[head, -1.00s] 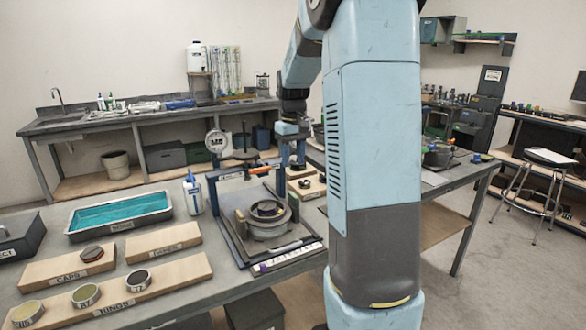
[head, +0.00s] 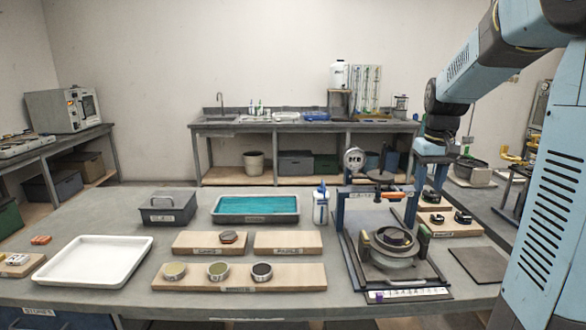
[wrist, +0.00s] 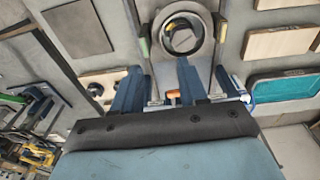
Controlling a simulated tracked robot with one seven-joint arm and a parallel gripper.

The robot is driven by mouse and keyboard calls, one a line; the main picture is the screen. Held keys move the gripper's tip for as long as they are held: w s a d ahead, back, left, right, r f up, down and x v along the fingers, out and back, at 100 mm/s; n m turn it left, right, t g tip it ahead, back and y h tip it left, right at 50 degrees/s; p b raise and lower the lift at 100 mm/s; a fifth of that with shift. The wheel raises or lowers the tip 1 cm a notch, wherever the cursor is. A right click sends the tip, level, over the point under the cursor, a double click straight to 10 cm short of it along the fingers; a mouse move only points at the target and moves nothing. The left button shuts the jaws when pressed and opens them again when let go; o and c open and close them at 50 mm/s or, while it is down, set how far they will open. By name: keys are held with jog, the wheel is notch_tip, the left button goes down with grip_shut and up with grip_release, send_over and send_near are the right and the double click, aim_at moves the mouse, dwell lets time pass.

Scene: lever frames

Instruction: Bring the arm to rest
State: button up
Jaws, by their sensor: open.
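My gripper (head: 428,188) hangs fingers-down at the right of the lever frame (head: 346,240) in the head view. In the wrist view its two blue fingers (wrist: 158,88) stand apart, with no object seen held. The lever frame has a dial gauge, a lever with an orange end (head: 396,195) and a round metal pot (head: 388,245) on its base. In the wrist view the orange end (wrist: 174,93) shows close beside the right finger; I cannot tell if they touch. My arm comes down from the upper right.
Left of the frame stand a white bottle (head: 320,206), a teal-filled tray (head: 256,222), wooden boards (head: 290,243) with round pieces, a grey box (head: 167,208) and a white tray (head: 92,278). A board with dark pieces (head: 450,233) and a dark plate (head: 478,263) lie at the right.

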jog(key=s+a+t, duration=0.1)
jog(key=s+a, duration=0.3)
jog(key=s, duration=0.3)
jog(key=s+a+r+t, duration=0.1)
jog(key=s+a+t, duration=0.1)
jog(key=s, duration=0.6)
jog(key=s+a+r+t, duration=0.1)
jog(key=s+a, duration=0.4)
jog(key=s, duration=0.3)
jog(key=shift+s+a+t, duration=0.15)
jog(key=shift+a+t, duration=0.15)
jog(key=shift+a, duration=0.05)
